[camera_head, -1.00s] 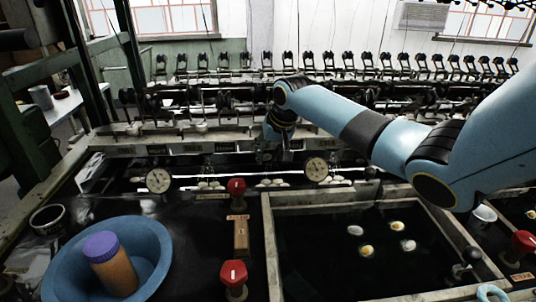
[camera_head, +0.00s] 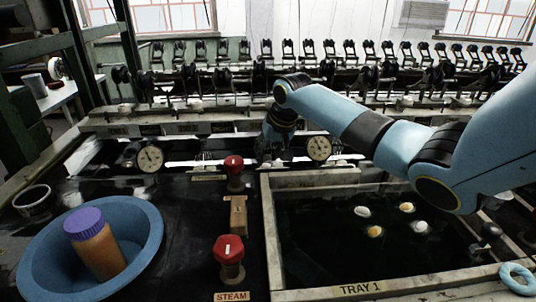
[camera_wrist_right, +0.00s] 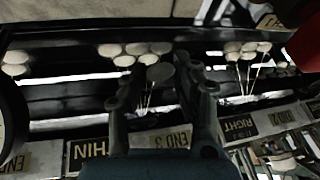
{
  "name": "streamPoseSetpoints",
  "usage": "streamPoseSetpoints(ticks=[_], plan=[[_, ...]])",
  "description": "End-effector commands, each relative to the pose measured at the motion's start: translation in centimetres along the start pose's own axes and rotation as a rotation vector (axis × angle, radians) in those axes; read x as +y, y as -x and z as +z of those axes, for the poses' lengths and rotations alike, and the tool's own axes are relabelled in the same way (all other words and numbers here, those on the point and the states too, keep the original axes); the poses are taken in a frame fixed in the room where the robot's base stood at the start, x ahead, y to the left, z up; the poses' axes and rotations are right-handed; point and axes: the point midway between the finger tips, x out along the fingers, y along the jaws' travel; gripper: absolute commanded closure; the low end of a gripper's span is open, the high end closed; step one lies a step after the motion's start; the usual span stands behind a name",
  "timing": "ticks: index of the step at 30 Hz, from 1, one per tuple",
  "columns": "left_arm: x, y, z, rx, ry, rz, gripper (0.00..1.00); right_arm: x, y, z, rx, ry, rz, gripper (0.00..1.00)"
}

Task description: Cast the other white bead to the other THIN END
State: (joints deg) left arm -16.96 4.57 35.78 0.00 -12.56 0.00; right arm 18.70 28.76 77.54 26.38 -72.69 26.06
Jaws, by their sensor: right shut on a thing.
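My right gripper (camera_head: 274,152) reaches down over the long trough behind the tray; its tips are hard to make out in the head view. In the right wrist view the gripper (camera_wrist_right: 160,82) is closed on a shaded oval bead (camera_wrist_right: 160,72), held between its fingertips. Clusters of white beads lie beyond it, one just left (camera_wrist_right: 135,48) and one to the right (camera_wrist_right: 246,49), with threads rising near them. A THIN label (camera_wrist_right: 88,150) and an END 3 label (camera_wrist_right: 172,141) show on the near edge. My left gripper is not in view.
A blue basin (camera_head: 40,262) with an orange, purple-lidded jar (camera_head: 97,245) stands at left. Red valve knobs (camera_head: 229,248) and dial gauges (camera_head: 319,149) stand near the trough.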

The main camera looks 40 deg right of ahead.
Motion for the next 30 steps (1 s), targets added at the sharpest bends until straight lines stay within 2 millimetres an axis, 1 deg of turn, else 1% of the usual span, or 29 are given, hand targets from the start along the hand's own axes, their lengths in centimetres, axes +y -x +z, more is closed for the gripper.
streamPoseSetpoints(ticks=[1, 6, 7, 14, 17, 20, 27, 30], plan=[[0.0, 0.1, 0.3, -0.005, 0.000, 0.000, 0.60, 0.0, 0.0, 0.0, 0.000, 0.000, 0.000, 0.69], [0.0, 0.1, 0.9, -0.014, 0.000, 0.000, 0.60, 0.0, 0.0, 0.0, 0.000, 0.000, 0.000, 0.47], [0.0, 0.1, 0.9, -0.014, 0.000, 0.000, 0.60, 0.0, 0.0, 0.0, 0.000, 0.000, 0.000, 0.44], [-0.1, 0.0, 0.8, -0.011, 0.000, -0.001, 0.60, 0.0, 0.0, 0.0, 0.000, 0.000, 0.000, 0.44], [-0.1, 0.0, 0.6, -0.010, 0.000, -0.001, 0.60, 0.0, 0.5, -0.1, 0.002, 0.001, 0.000, 0.44], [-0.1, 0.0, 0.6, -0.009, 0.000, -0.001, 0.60, 0.1, 1.8, -0.1, 0.004, 0.001, 0.000, 0.44], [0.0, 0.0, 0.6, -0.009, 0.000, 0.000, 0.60, 0.1, 7.2, -0.1, 0.004, 0.003, 0.001, 0.44], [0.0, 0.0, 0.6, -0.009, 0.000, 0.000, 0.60, 0.1, 9.2, 0.0, 0.003, 0.004, 0.002, 0.44]])
